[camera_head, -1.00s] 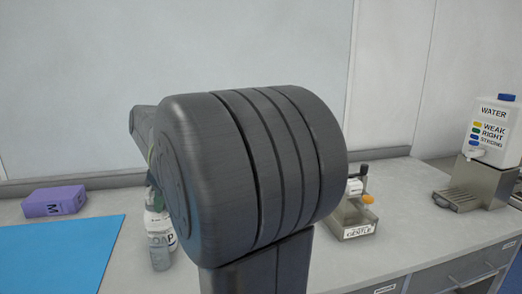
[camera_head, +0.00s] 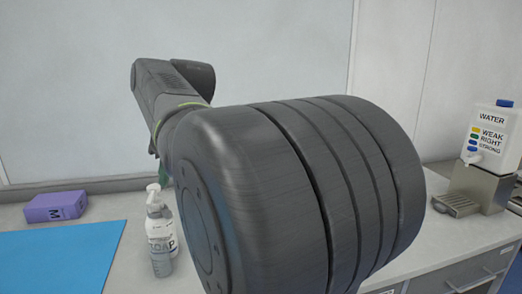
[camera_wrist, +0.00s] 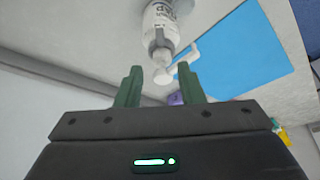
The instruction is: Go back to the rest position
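My gripper (camera_wrist: 158,87) shows in the wrist view with its two green fingers apart and nothing between them. The white soap bottle (camera_wrist: 160,25) with its pump stands on the counter beyond the fingertips, apart from them as far as I can tell. In the head view the soap bottle (camera_head: 158,228) stands between the blue mat and my arm. My own dark arm fills the middle of the head view and hides most of my gripper there.
A blue mat (camera_head: 60,258) lies at the left, with a purple box (camera_head: 56,206) marked M behind it. A water dispenser (camera_head: 488,140) stands at the far right on the counter (camera_head: 440,235). A white wall (camera_head: 280,50) rises behind.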

